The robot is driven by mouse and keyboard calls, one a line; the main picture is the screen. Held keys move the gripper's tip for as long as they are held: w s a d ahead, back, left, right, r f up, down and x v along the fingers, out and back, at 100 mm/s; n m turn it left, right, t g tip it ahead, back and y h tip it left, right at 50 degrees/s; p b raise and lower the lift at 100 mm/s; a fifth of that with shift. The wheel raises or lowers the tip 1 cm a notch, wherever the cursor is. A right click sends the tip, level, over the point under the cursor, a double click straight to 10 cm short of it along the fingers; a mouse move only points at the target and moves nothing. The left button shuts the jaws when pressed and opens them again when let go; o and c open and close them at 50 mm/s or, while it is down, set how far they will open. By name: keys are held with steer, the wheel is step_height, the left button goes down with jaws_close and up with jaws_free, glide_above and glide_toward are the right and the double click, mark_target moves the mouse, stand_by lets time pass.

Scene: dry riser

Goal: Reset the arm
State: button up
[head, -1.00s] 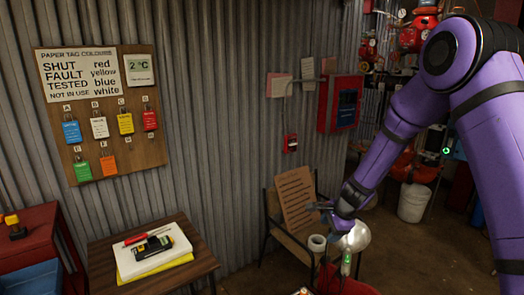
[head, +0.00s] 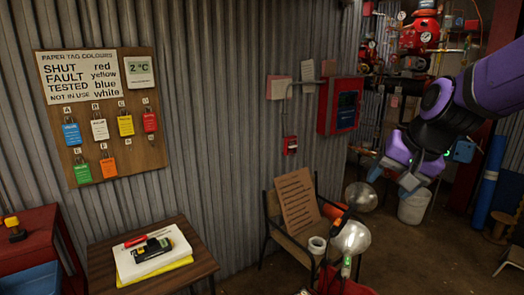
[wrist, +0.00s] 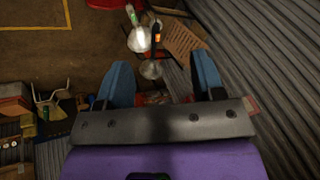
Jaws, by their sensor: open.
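My purple arm (head: 492,82) reaches in from the right edge of the head view. My gripper (head: 392,183) is at its end, raised in front of the pipework at the back right and apart from anything. In the wrist view my gripper (wrist: 162,85) shows two blue fingers spread wide with nothing held between them. Beyond the fingers, well away, are a work lamp (wrist: 140,38) and a chair with a brown board (wrist: 182,40).
A wooden chair (head: 283,226) with a lamp (head: 352,238) stands in the middle. A small table (head: 200,262) with papers is at the left. A tag board (head: 100,112) and a red box (head: 340,104) are on the corrugated wall. A white bucket (head: 413,206) stands behind my gripper.

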steer(key=s+d+r+n+h, duration=0.1)
steer(key=s+d+r+n, duration=0.1)
steer(key=s, duration=0.6)
steer(key=s+d+r+n+h, duration=0.1)
steer(key=s+d+r+n, duration=0.1)
steer(key=s, duration=0.7)
steer(key=shift+d+n+t+h, duration=0.3)
steer(key=shift+d+n, duration=0.1)
steer(key=shift+d, duration=0.15)
